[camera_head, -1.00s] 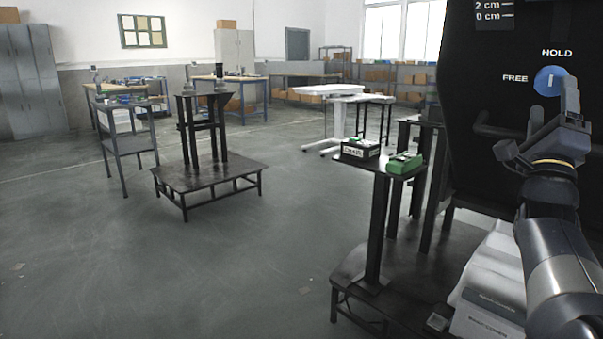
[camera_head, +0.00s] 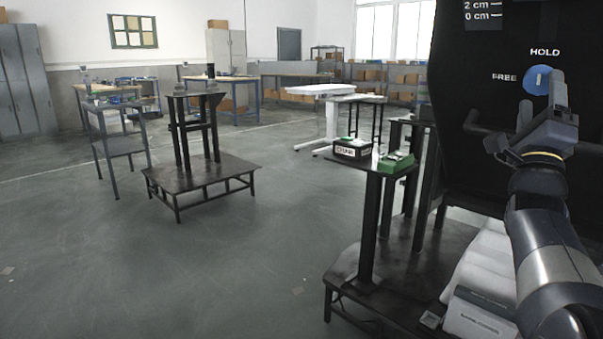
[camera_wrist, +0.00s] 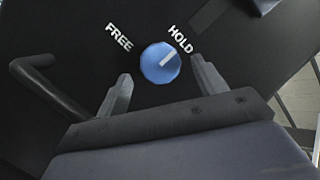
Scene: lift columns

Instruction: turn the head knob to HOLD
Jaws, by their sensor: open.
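The blue head knob (camera_head: 537,80) is on the black panel (camera_head: 470,85), with HOLD printed above it and FREE to its left. Its white pointer stands upright, towards HOLD. In the wrist view the knob (camera_wrist: 154,73) shows whole, and its white pointer is aimed to the upper right, roughly at the HOLD label (camera_wrist: 181,39); the FREE label (camera_wrist: 118,37) is at upper left. My gripper (camera_wrist: 161,68) is open, one finger on each side of the knob with visible gaps. In the head view my gripper (camera_head: 557,88) overlaps the knob's right edge. Its depth from the knob is unclear.
A black bar handle (camera_wrist: 50,88) sticks out of the panel left of the knob. A small stand (camera_head: 371,170) holding green-and-black boxes is left of the panel. A low dark platform (camera_head: 345,262) lies below.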

